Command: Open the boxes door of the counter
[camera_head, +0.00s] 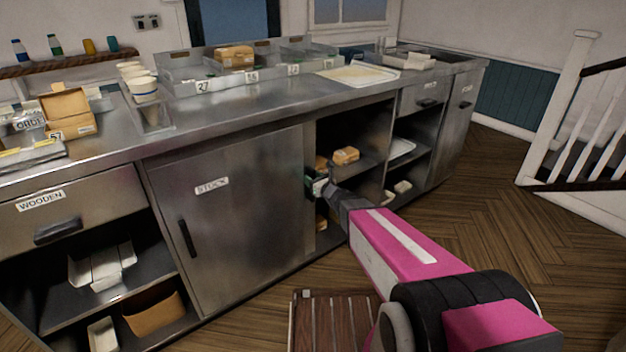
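The steel counter (230,130) runs across the view. Its shut front door (230,250) carries a "STOCK" label (212,186) and has a dark vertical handle (187,239) near its left edge. No label reading "boxes" is legible. At the far right end, another front panel (456,120) has a small label too blurred to read. My gripper (314,184) is at the right edge of the STOCK door, in front of the open shelf bay. It is small and partly hidden by my wrist, so its fingers' state is unclear.
The open bay (368,122) right of the STOCK door holds small brown boxes (345,155). A drawer labelled "WOODEN" (70,205) is at left, above open shelves. A slatted wooden item (335,325) is low in front. Wooden floor (500,230) is clear at right, before a stair railing.

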